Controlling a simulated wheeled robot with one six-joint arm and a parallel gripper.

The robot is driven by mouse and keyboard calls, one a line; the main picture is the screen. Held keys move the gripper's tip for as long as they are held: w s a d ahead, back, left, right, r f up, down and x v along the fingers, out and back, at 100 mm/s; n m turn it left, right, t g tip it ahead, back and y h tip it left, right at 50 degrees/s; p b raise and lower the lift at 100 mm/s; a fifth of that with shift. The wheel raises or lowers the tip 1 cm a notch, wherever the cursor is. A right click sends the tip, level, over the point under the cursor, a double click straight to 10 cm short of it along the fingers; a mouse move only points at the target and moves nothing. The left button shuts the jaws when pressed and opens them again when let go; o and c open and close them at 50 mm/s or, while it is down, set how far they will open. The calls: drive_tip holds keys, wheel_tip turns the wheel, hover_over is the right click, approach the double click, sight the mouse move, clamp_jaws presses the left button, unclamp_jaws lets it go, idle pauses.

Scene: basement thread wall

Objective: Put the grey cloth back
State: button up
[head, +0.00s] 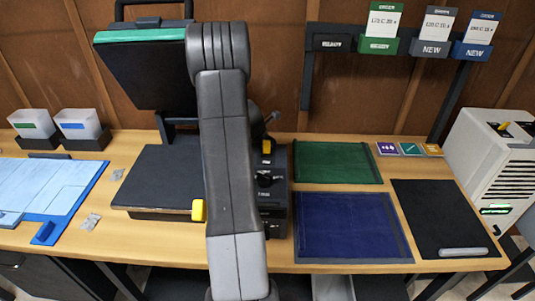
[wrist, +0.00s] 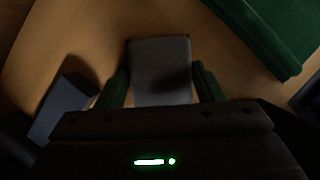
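A flat grey rectangular piece (wrist: 160,62), which may be the grey cloth, lies between my fingers in the wrist view. My gripper (wrist: 160,75) has one dark green finger along each side of it. The fingers are wide apart, close to the piece's side edges. I cannot tell whether they touch it or whether it lies on the wood beyond them. A shadow covers its lower part. In the head view my arm hides the gripper, and I cannot make out the grey cloth there.
In the head view, a green mat (head: 337,163) and a blue mat (head: 350,225) lie right of a heat press (head: 165,180). A black mat (head: 440,215) lies farther right. Card holders (head: 380,44) hang on the wall. A green-edged thing (wrist: 270,30) is close in the wrist view.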

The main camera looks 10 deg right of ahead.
drive_tip(key=o, duration=0.3)
drive_tip(key=shift+r, duration=0.2)
drive_tip(key=v, duration=1.2)
drive_tip(key=shift+p, duration=0.3)
idle(0.8)
